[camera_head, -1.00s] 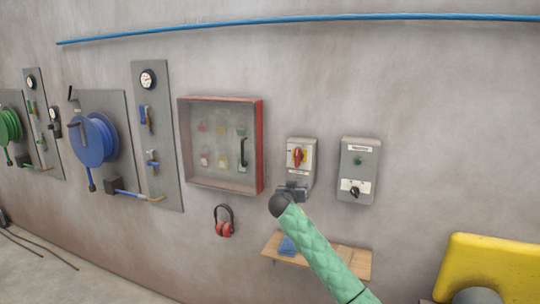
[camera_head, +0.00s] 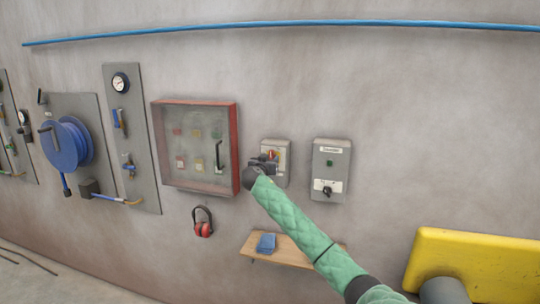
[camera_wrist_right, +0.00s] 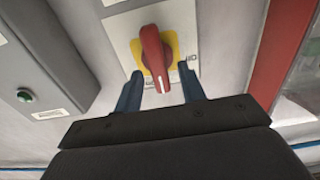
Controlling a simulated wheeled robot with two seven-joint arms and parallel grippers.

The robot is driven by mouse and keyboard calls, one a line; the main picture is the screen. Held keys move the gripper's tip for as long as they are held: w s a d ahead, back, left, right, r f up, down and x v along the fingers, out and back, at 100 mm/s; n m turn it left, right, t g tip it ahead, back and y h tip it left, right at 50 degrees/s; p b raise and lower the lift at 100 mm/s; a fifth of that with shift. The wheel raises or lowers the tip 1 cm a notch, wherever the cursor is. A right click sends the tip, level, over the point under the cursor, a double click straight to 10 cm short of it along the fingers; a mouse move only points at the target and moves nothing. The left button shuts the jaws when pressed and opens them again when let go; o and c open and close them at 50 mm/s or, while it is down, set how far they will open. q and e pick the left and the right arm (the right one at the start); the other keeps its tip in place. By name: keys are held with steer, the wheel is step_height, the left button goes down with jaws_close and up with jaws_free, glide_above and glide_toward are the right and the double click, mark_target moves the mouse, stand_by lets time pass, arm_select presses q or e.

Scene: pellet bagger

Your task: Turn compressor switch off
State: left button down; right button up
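A grey switch box (camera_head: 281,176) is on the wall, with a red rotary handle (camera_head: 271,155) on a yellow plate. Its label is too small to read. In the right wrist view the red handle (camera_wrist_right: 152,50) points toward my gripper, with a white mark at its near end. My right gripper (camera_head: 262,162) is in front of the box and partly covers it. In the wrist view the right gripper (camera_wrist_right: 160,72) is open, its two dark blue fingers on either side of the handle's end, with gaps visible. My left gripper is not in view.
A grey box (camera_head: 330,160) with a green light and black knob is to the right. A red-framed cabinet (camera_head: 236,150) is close on the left. Below are red ear muffs (camera_head: 203,222) and a wooden shelf (camera_head: 290,254) with a blue item (camera_head: 266,243).

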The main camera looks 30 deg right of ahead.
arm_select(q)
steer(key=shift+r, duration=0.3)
arm_select(e)
steer(key=shift+w+d, duration=0.25)
steer(key=shift+d, duration=0.15)
